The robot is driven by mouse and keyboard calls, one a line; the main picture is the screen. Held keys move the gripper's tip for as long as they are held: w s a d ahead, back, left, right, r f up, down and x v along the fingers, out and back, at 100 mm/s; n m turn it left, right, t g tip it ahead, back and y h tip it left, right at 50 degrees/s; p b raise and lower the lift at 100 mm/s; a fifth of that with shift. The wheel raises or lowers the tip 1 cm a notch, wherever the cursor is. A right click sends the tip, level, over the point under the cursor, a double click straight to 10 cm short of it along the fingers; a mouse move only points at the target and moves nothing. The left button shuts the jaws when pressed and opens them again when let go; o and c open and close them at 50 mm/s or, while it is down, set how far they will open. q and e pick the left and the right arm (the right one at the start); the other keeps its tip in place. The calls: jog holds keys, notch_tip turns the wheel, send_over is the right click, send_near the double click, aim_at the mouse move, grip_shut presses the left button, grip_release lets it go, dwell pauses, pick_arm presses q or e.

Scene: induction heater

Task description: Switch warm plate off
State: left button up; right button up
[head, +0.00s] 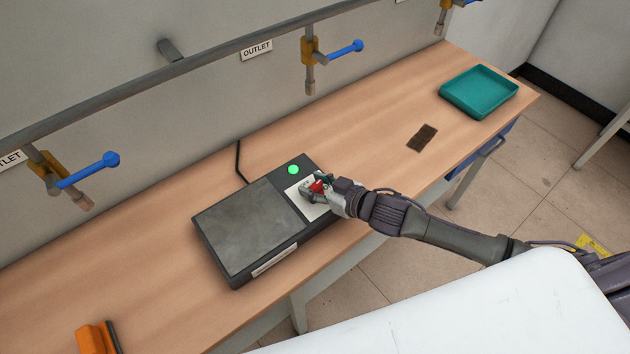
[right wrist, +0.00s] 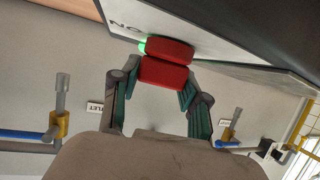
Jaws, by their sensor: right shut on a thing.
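The warm plate (head: 248,232) is a dark flat box on the wooden table, with a grey top and a control panel at its right end. A green light (head: 293,170) glows on the panel. A red knob (head: 317,187) sits on the white part of the panel. My right gripper (head: 318,190) is at the knob and partly covers it. In the right wrist view the red knob (right wrist: 165,72) is between the two fingers of the right gripper (right wrist: 163,85), and letters show on the white panel (right wrist: 125,20) beside it. My left gripper is not in view.
A teal tray (head: 479,92) and a dark flat piece (head: 422,138) lie on the table (head: 360,130) at the right. An orange object (head: 97,338) is at the front left. Blue-handled valves (head: 88,172) hang from the wall pipe behind. A black cable runs behind the plate.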

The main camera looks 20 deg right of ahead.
jog(key=shift+w+d+r+n+g+y+p, duration=0.15)
jog(key=shift+n+g+y+p, duration=0.1)
jog(key=shift+n+g+y, duration=0.3)
jog(key=shift+w+r+n+g+y+p, duration=0.1)
jog(key=shift+n+g+y+p, duration=0.2)
jog(key=shift+n+y, duration=0.3)
jog(key=shift+n+g+y, duration=0.75)
jog(key=shift+n+g, duration=0.3)
jog(key=shift+n, duration=0.2)
jog(key=shift+f+n+g+y+p, duration=0.1)
jog(key=shift+n+g+y+p, duration=0.2)
jog(key=shift+n+g+y, duration=0.35)
jog(key=shift+f+n+g+y+b, duration=0.15)
jog(key=shift+n+g+y+b, duration=0.15)
jog(key=shift+n+g, duration=0.75)
jog(key=shift+f+n+g, duration=0.1)
jog(key=shift+n+g, duration=0.3)
jog(key=shift+g, duration=0.2)
jog(key=n+g+b, duration=0.5)
jog(key=g+b, duration=0.1)
jog(key=b, duration=0.1)
jog(key=shift+s+f, duration=0.1)
jog(key=shift+s, duration=0.05)
jog(key=shift+r+n+g+b, duration=0.2)
jog(key=shift+n+g+b, duration=0.6)
jog(key=shift+n+b, duration=0.15)
